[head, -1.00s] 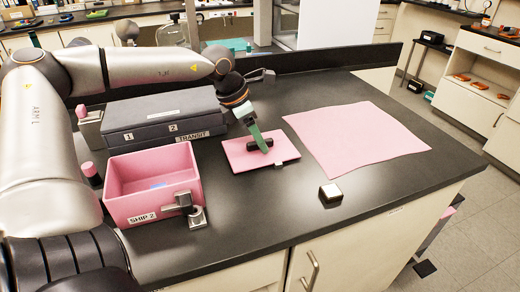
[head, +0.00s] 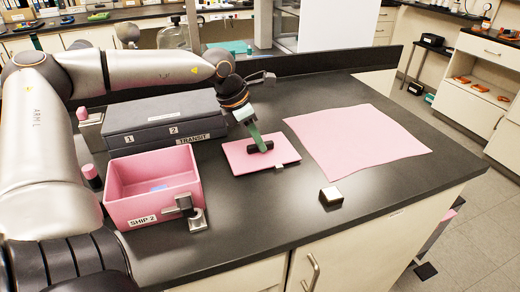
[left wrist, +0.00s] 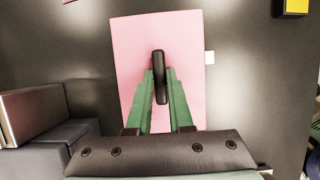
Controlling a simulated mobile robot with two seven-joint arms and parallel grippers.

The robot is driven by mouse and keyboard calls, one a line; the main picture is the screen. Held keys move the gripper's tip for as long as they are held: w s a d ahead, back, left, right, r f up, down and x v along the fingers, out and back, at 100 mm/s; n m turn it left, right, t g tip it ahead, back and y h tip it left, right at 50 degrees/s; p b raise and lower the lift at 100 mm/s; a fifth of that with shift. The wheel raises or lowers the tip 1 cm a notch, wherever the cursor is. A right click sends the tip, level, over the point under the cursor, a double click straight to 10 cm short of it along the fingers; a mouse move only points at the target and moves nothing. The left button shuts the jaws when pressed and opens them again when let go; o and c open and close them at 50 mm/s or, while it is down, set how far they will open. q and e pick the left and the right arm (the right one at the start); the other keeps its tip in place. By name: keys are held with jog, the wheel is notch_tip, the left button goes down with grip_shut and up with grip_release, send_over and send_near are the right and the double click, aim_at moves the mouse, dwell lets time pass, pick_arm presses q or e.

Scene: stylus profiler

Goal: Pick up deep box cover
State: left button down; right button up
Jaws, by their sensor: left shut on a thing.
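The deep box cover (head: 240,161) is a flat pink panel with a dark bar handle, lying on the black bench; it also shows in the left wrist view (left wrist: 133,40). My left gripper (head: 258,147) has green fingers and is shut on the cover's dark handle (left wrist: 158,75). The cover appears to rest on the bench, though a small lift is hard to tell. The open pink box (head: 190,170) labelled SHIP 2 stands to the left, with a metal clamp-like piece at its front right corner. My right gripper is not in view.
A dark grey case (head: 150,140) marked 1, 2 and TRANSIT sits behind the pink box. A pink cloth (head: 360,142) lies flat on the right. A small metal block (head: 331,198) is near the front edge. Bench between them is clear.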

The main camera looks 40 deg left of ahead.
aim_at(265, 142)
pick_arm(q)
jog(key=shift+r, duration=0.15)
jog(key=shift+r, duration=0.3)
notch_tip(265, 142, up, 2)
jog(key=shift+w+r, duration=0.1)
jog(key=s+d+r, duration=0.7)
jog(key=s+r, duration=0.3)
jog(key=s, duration=0.2)
jog(key=shift+d+b, duration=0.35)
jog(key=shift+d, duration=0.05)
